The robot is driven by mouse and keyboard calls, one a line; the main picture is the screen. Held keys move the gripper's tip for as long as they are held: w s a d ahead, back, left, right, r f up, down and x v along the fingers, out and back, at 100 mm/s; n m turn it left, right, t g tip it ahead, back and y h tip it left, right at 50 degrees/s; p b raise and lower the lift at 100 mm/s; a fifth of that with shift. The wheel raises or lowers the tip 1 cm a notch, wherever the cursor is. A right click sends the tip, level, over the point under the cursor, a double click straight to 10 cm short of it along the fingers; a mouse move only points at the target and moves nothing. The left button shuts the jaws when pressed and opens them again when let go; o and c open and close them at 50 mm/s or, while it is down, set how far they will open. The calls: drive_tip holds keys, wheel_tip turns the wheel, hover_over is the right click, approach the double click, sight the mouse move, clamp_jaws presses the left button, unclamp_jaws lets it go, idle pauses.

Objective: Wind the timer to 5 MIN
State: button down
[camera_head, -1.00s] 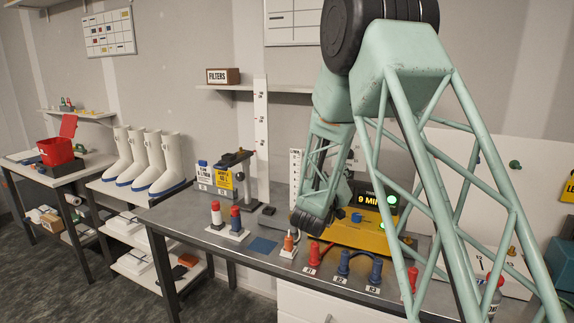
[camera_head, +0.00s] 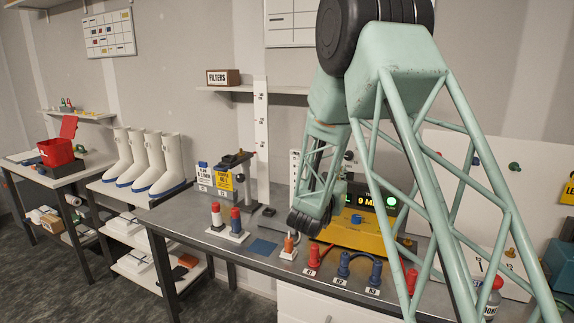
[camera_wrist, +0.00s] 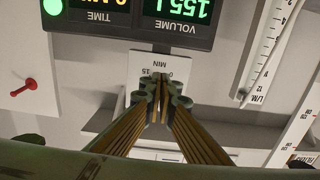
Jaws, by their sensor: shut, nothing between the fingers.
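The black display (camera_head: 374,196) on the yellow unit (camera_head: 348,236) is partly behind my arm in the head view. It shows a green lamp and yellow digits starting with 9. In the wrist view the display (camera_wrist: 133,18) is upside down, with TIME and VOLUME labels and a green 155. Contact cannot be told. Any dial behind the fingers is hidden.
A blue knob (camera_head: 356,219) sits on the yellow unit. Red and blue hose fittings (camera_head: 344,262) line the bench front, with an orange-topped piece (camera_head: 289,243) to their left. A tall white scale (camera_head: 262,145) stands behind.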

sight(349, 156)
drive_tip(key=m, duration=0.4)
drive_tip(key=a+m, duration=0.1)
drive_tip(key=m, duration=0.3)
drive_tip(key=r+m+p, duration=0.1)
drive_tip(key=m, duration=0.2)
drive_tip(key=shift+a+m, duration=0.4)
drive_tip(key=shift+w+d, duration=0.1)
drive_tip(key=shift+w, duration=0.05)
idle(0.4)
drive_tip(key=shift+p+x, duration=0.7)
drive_tip(key=shift+x, duration=2.4)
drive_tip(key=shift+w, duration=0.15)
drive_tip(key=shift+d, duration=0.2)
